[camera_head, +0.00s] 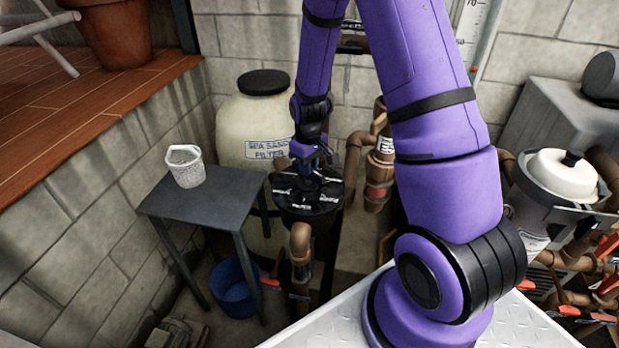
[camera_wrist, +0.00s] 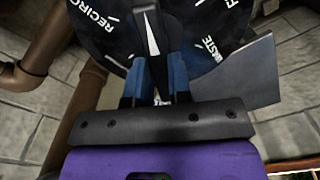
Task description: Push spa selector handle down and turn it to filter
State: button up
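The spa selector valve (camera_head: 321,196) is a round black top with white lettering, in front of the cream spa sand filter tank (camera_head: 237,118). In the wrist view, its black dial (camera_wrist: 92,30) shows "RECIRC" at left and "WASTE" at right; other labels are cut off. The dark selector handle (camera_wrist: 157,72) lies between the blue fingers of my gripper (camera_wrist: 156,78). My gripper (camera_head: 312,160) points down at the valve top from above. The fingers stand apart, one on each side of the handle; whether both press on it is unclear. The handle's height is unclear.
A grey side table (camera_head: 205,205) with a white basket (camera_head: 185,166) stands left of the valve. A blue bucket (camera_head: 234,288) is below it. Brown pipes (camera_head: 301,245) rise close in front of and right of the valve. A white-lidded pump (camera_head: 562,176) stands at right.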

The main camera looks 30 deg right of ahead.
grip_shut()
jog(key=shift+f, duration=0.45)
dwell(0.3)
jog(key=m, duration=0.6)
jog(key=shift+m, duration=0.3)
jog(key=m, duration=0.5)
jog(key=o, duration=0.9)
grip_release()
jog(key=shift+c, duration=0.2)
